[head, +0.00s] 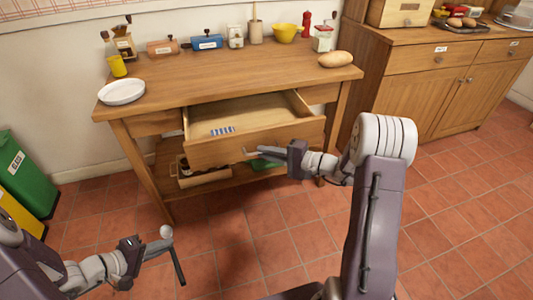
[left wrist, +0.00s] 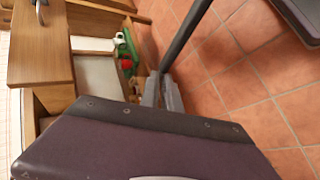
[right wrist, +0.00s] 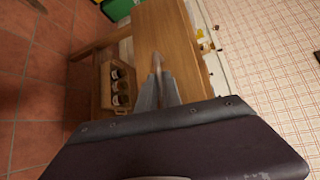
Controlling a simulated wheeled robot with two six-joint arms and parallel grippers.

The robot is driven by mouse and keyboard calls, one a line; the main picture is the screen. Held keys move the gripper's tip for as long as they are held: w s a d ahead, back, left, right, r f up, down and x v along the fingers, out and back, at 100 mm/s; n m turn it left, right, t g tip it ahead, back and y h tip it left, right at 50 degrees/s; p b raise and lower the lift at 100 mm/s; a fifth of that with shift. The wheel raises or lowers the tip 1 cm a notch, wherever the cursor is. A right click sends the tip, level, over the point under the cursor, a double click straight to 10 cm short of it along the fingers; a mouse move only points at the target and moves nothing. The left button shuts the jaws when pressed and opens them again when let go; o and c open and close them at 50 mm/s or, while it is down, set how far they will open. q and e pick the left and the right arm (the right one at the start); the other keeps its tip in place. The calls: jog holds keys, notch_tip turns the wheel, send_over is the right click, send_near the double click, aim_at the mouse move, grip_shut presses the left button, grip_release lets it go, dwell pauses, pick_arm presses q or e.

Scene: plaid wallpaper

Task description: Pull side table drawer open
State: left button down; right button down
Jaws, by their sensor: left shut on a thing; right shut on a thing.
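The wooden side table (head: 200,88) stands against the wall. Its drawer (head: 290,134) is pulled out, showing the inside with a blue-and-white striped item (head: 223,131) in it. My right gripper (head: 262,151) is at the drawer front, shut on the drawer handle (head: 248,152); the right wrist view shows its fingers (right wrist: 157,84) meeting at the handle against the drawer front (right wrist: 158,28). My left gripper (head: 168,247) is low at the left, away from the table, shut on a dark rod-like utensil (left wrist: 188,36) with a round grey end (head: 166,232).
A plate (head: 121,92), a yellow bowl (head: 285,32), a potato-like item (head: 336,59) and several containers stand on the tabletop. A lower shelf holds a bottle crate (right wrist: 119,87). A green bin (head: 25,172) is at the left and a cabinet (head: 430,98) at the right. Tiled floor in front is clear.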

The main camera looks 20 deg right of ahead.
jog(key=c, duration=1.5)
grip_release()
jog(key=p+v, duration=0.2)
jog(key=v, duration=1)
jog(key=shift+p, duration=0.3)
